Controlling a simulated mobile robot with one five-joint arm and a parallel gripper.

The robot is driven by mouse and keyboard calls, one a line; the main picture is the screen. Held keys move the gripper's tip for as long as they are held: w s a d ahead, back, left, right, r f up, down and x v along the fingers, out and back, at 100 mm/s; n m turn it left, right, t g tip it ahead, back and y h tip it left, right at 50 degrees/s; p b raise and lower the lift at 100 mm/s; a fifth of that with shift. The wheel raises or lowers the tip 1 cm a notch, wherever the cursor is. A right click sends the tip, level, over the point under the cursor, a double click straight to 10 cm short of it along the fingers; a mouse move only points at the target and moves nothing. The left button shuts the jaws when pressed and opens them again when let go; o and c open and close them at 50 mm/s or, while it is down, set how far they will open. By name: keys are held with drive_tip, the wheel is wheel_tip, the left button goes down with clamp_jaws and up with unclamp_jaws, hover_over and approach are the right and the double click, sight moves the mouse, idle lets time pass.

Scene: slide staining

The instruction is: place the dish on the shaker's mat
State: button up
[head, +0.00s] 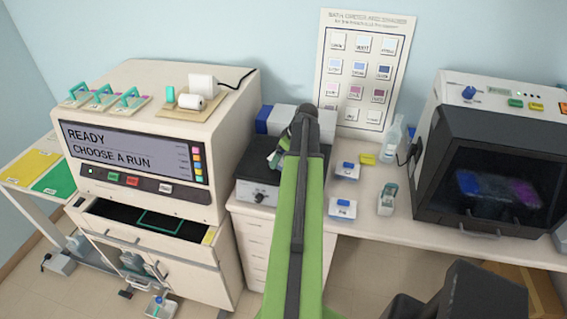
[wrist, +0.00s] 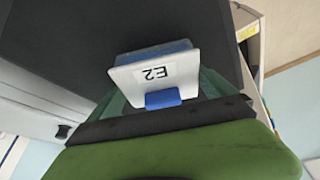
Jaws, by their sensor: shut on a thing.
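The dish (wrist: 190,70) is white with a blue tab, a blue far edge and an "E2" label. My gripper (wrist: 162,86) is shut on it, with a teal finger on each side. The shaker's dark mat (wrist: 90,25) fills much of the wrist view behind the dish; I cannot tell whether they touch. In the head view the shaker (head: 256,194) stands on the bench, its dark mat (head: 254,160) on top. My gripper (head: 277,158) is over the mat, partly hidden by my green arm, which also hides the dish.
Blue-and-white dishes (head: 342,208) and a green-and-white container (head: 388,199) stand on the bench right of the shaker. The large stainer (head: 150,140) rises close on the left, its drawer open. A dark-fronted imaging box (head: 490,180) stands at the right.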

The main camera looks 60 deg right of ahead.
drive_tip(key=shift+f, duration=0.25)
drive_tip(key=o, duration=1.2)
drive_tip(key=shift+r, duration=0.15)
drive_tip(key=shift+o, duration=0.2)
drive_tip(key=shift+r+p, duration=0.35)
drive_tip(key=shift+p, duration=0.1)
drive_tip(key=p+v, duration=1)
drive_tip(key=v, duration=0.1)
drive_tip(key=shift+s+r+p, duration=0.2)
drive_tip(key=shift+r+p, duration=0.1)
drive_tip(key=shift+p, duration=0.05)
